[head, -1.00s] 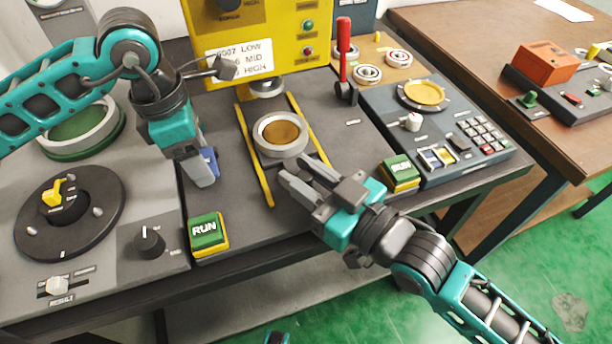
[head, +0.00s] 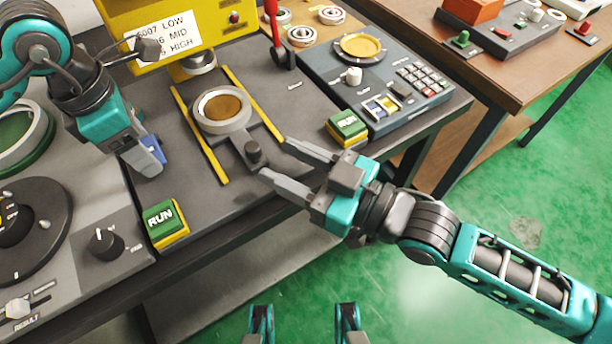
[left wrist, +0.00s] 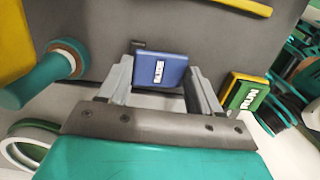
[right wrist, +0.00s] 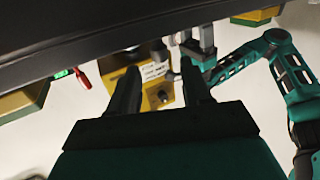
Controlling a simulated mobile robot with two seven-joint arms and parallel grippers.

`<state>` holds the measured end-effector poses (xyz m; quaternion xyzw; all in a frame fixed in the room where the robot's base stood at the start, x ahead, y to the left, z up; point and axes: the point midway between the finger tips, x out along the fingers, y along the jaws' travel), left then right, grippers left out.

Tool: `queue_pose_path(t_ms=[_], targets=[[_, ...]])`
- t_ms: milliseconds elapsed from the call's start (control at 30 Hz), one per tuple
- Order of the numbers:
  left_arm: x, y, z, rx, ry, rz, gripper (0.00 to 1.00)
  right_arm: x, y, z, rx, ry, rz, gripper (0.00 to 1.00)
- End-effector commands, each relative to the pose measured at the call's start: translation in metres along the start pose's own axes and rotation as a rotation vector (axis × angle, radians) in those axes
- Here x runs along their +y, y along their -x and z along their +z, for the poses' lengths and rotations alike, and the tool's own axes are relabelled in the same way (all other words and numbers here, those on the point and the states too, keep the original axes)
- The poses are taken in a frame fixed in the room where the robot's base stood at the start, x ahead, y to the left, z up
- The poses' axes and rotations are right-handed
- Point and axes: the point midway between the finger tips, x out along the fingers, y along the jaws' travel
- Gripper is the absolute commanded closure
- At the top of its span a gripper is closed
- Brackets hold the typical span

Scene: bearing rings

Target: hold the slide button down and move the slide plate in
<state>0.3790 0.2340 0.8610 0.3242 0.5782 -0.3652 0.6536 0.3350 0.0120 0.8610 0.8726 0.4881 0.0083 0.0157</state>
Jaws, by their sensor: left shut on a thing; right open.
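The slide plate (head: 242,141) lies between two yellow rails, with a ring and a tan disc (head: 222,106) at its far end. A dark upright knob (head: 253,151) stands at its near end. The blue slide button (head: 152,148) is left of the rails, and its labelled face shows in the left wrist view (left wrist: 160,71). My left gripper (head: 150,160) is down at the button, its fingers on either side of it, shut on it. My right gripper (head: 275,158) is open and empty, its fingertips just short of the knob and apart from it.
Green RUN buttons stand at the front left (head: 163,222) and right (head: 347,127) of the panel. A yellow machine (head: 190,25) rises behind the rails. A red lever (head: 272,20) and a keypad console (head: 380,85) are to the right.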

Motion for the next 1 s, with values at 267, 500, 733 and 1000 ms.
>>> queue_pose_path(t_ms=[267, 500, 733, 1000], targets=[[-0.004, -0.004, -0.001, 0.008, -0.005, -0.015, 0.65, 0.000, 0.045, 0.002, -0.003, -0.001, 0.001, 0.51], [-0.004, -0.004, -0.001, 0.008, -0.005, -0.015, 0.65, 0.000, 0.058, 0.000, 0.000, 0.000, 0.000, 0.51], [-0.004, -0.004, -0.001, 0.008, -0.005, -0.015, 0.65, 0.000, 0.058, 0.000, 0.001, -0.001, 0.000, 0.51], [-0.004, -0.004, -0.001, 0.008, -0.005, -0.015, 0.65, -0.001, 0.053, -0.003, -0.012, -0.121, 0.017, 0.75]])
